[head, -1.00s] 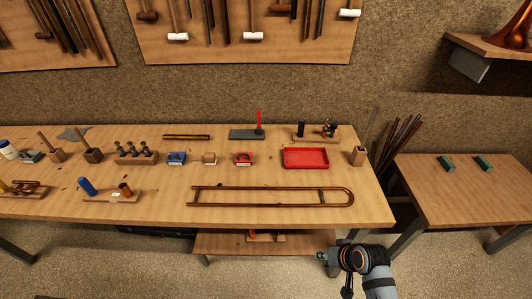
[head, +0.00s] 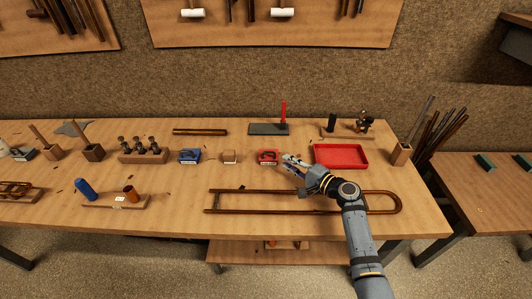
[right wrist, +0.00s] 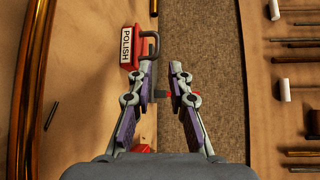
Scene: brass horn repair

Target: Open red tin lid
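The red tin (head: 268,157) stands on the workbench in the head view, left of the red tray. In the right wrist view the red tin (right wrist: 131,48) has a white "POLISH" label and a dark loop handle (right wrist: 155,42) on its lid side. My right gripper (head: 290,160) is just right of the tin in the head view. In the right wrist view my right gripper (right wrist: 161,68) is open with nothing held between its fingers. Its left fingertip is close to the handle; I cannot tell whether they touch. My left gripper is not in view.
The red tray (head: 340,166) lies right of the gripper. A long brass slide (head: 270,211) lies in front, under my right arm. A dark slab with a red upright (head: 268,129) is behind.

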